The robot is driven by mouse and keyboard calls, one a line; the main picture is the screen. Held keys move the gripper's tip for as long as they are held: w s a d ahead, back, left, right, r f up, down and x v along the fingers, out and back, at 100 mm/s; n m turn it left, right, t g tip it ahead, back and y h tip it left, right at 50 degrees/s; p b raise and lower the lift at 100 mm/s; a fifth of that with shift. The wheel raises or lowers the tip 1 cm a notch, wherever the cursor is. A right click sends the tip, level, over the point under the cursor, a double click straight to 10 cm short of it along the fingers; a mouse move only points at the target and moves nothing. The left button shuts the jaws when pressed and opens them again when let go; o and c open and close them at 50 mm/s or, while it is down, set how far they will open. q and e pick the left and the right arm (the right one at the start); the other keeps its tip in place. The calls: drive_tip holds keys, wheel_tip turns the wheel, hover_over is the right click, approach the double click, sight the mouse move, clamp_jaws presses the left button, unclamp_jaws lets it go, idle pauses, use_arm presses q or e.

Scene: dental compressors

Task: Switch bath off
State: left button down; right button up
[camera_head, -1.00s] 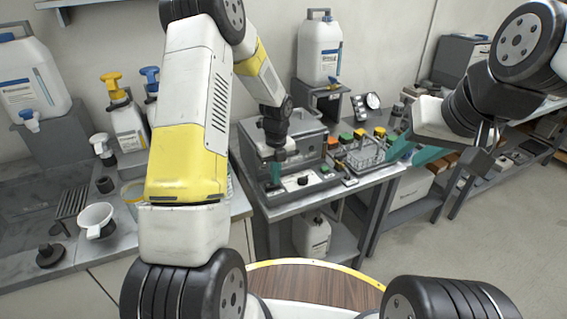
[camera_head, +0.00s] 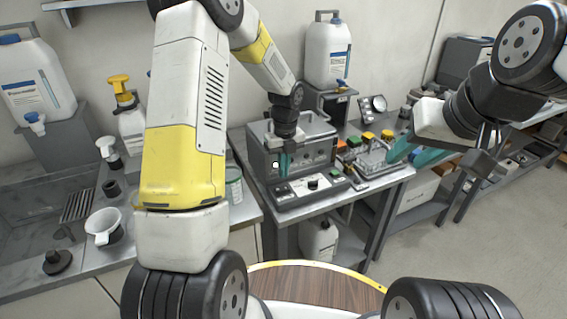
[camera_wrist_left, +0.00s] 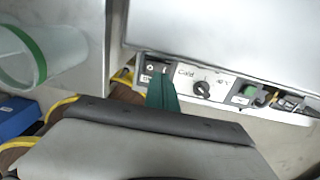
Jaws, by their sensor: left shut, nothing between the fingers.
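The bath is a grey metal box with a lid (camera_head: 318,130) on the bench. Its front panel (camera_head: 290,193) carries a black knob (camera_head: 314,184), which also shows in the left wrist view (camera_wrist_left: 202,89). There, a small switch (camera_wrist_left: 153,69) sits at the panel's left end. My left gripper (camera_head: 284,164) is shut and empty, with teal fingertips just in front of the bath above the panel. In the wrist view its fingers (camera_wrist_left: 162,94) point at the switch and partly cover its surroundings; I cannot tell if they touch. My right gripper (camera_head: 428,154) is out over the right side; its jaw gap is unclear.
A rack with coloured-capped items (camera_head: 372,152) stands right of the bath. A white jug (camera_head: 328,52) stands behind it. A cup with a green band (camera_wrist_left: 35,52) is left of the panel. The sink and pump bottles are further left.

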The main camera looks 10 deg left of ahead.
use_arm(q)
wheel_tip(320, 180, up, 10)
drive_tip(key=d, duration=0.1)
drive_tip(key=shift+w+d+f, duration=0.15)
drive_tip(key=shift+w+f, duration=0.05)
drive_tip(key=shift+w, duration=0.2)
